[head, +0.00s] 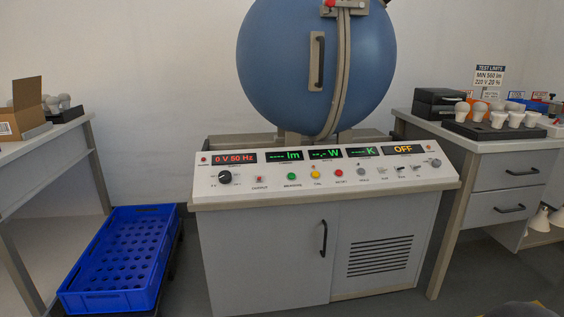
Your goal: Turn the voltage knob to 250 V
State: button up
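The voltage knob (225,177) is a black round knob at the left end of the white sloped control panel (270,182). The red display (234,158) above it reads 0 V 50 Hz. The panel sits on a grey cabinet below a large blue sphere (285,65). The knob's scale marks are too small to read. My gripper is not in view.
Green, yellow and red buttons and small switches line the panel right of the knob. A blue crate (105,292) stands low at the left. A right bench (500,185) holds bulbs and a black box. Grey floor shows between the crate and cabinet.

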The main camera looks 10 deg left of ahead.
aim_at(224, 177)
jog(key=i, duration=1.4)
jog(key=u, duration=0.8)
